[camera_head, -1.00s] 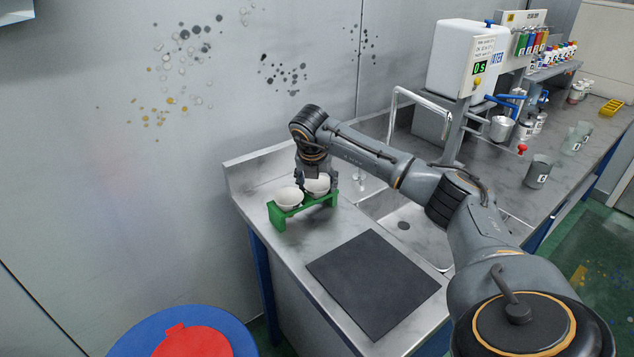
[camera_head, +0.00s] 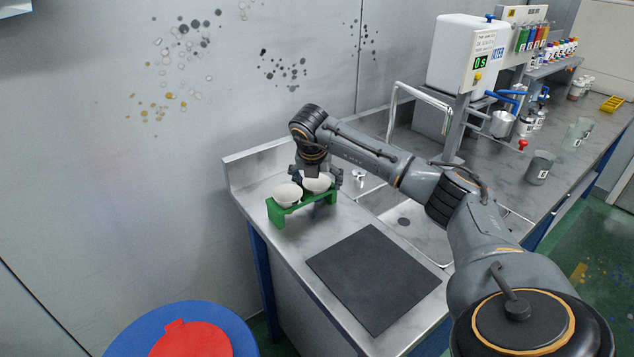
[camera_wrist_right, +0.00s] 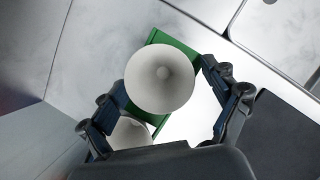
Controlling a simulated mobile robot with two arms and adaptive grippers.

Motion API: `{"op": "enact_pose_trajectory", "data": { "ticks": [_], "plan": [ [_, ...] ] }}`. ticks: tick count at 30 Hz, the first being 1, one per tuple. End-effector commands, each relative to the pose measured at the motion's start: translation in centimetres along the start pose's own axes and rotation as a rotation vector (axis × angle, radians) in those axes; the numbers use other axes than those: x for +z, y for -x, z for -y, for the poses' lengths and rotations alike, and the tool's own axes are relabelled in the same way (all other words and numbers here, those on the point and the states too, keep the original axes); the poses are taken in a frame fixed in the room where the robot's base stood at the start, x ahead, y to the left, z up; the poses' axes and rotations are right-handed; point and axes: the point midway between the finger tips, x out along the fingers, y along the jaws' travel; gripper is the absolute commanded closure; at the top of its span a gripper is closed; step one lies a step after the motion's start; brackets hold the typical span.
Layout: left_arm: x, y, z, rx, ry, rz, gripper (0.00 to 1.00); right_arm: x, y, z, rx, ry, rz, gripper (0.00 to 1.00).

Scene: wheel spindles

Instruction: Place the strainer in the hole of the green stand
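The green stand (camera_head: 300,205) is at the left end of the counter. Two white strainers sit in its top: one on the left (camera_head: 287,194) and one on the right (camera_head: 318,184). The right strainer is below my right gripper (camera_head: 316,177) and partly hidden by it. In the right wrist view, this strainer (camera_wrist_right: 162,80) lies between the spread fingers, with gaps on both sides. The other strainer (camera_wrist_right: 130,133) is partly covered by the gripper body there. The right gripper is open and holds nothing. My left gripper is not in view.
A dark mat (camera_head: 373,278) lies in front of the stand on the counter. A sink (camera_head: 410,222) with a faucet (camera_head: 393,105) is to the right. A water dispenser (camera_head: 465,60) and containers stand farther back. A blue round object with a red top (camera_head: 192,340) is at the lower left.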

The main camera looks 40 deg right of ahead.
Motion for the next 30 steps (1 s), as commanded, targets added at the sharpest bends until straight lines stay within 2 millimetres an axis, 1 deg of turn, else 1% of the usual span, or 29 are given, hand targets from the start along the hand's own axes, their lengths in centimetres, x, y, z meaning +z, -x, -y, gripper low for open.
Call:
{"op": "enact_pose_trajectory", "data": {
  "ticks": [4,7,8,9,11,18,21,25,30],
  "plan": [
    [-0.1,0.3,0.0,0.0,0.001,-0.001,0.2,0.2,0.4,0.0,0.001,-0.001,0.002,0.13],
    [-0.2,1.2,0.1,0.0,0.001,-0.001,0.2,0.7,1.5,0.0,0.002,-0.001,0.003,0.13],
    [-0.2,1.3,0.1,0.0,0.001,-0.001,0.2,0.8,1.8,0.0,0.003,-0.001,0.003,0.13],
    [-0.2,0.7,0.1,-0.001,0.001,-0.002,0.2,0.6,2.2,-0.1,0.004,-0.001,0.004,0.13],
    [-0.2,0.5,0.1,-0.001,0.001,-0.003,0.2,0.6,3.5,-0.1,0.007,-0.001,0.005,0.13],
    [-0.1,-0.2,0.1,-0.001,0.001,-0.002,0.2,0.6,9.0,-0.1,0.006,-0.001,0.006,0.13],
    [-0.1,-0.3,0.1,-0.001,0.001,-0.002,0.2,0.6,10.9,-0.1,0.006,-0.002,0.006,0.13],
    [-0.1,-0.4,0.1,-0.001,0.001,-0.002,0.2,0.6,12.4,-0.1,0.004,-0.002,0.004,0.13],
    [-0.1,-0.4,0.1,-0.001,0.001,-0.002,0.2,0.6,13.2,0.0,0.002,-0.002,0.002,0.13]
  ]
}}
